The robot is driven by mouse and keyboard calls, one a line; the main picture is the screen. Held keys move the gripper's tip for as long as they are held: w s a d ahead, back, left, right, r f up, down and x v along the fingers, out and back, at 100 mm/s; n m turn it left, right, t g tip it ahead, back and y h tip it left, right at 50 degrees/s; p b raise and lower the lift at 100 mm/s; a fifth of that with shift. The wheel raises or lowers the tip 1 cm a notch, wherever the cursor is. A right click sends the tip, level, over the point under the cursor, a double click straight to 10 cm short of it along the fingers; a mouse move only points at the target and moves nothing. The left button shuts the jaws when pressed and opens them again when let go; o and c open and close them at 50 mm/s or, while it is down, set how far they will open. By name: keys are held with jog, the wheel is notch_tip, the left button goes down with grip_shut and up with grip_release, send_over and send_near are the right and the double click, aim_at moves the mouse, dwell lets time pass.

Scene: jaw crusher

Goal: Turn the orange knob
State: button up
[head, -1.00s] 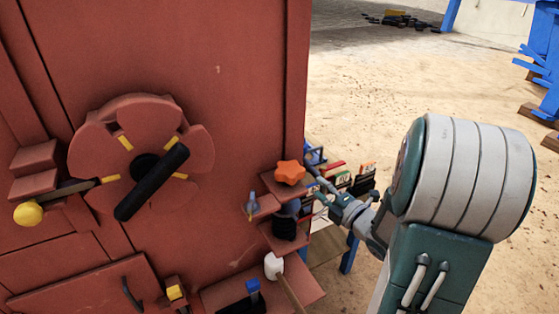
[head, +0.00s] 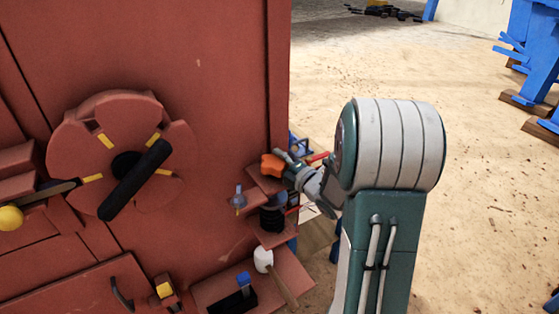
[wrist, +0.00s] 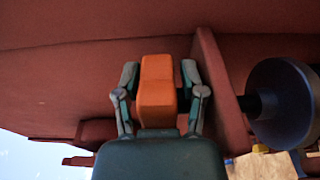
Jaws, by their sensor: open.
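The orange knob (head: 272,166) sits on a small red ledge on the right side of the red machine. My gripper (head: 285,163) is at the knob from the right in the head view. In the wrist view the knob (wrist: 157,85) stands between the two fingers of my gripper (wrist: 160,82), one on each side. The left finger is very close to it; a narrow dark gap shows at the right finger. My gripper is open. The knob's far side is hidden.
A dark round spool (wrist: 284,103) is right of my gripper in the wrist view, beside a red plate (wrist: 222,95). Below the knob are a grey pin (head: 239,198) and a white-headed mallet (head: 264,260). A large red wheel with a black bar (head: 134,180) is at left.

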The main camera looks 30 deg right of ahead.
jog(key=shift+d, duration=0.15)
grip_shut()
jog(key=shift+f+n+y, duration=0.15)
jog(key=shift+n+y, duration=0.45)
jog(key=shift+y, duration=0.3)
grip_release()
jog(key=shift+a, duration=0.2)
jog(key=v, duration=1.2)
jog(key=shift+w, duration=0.1)
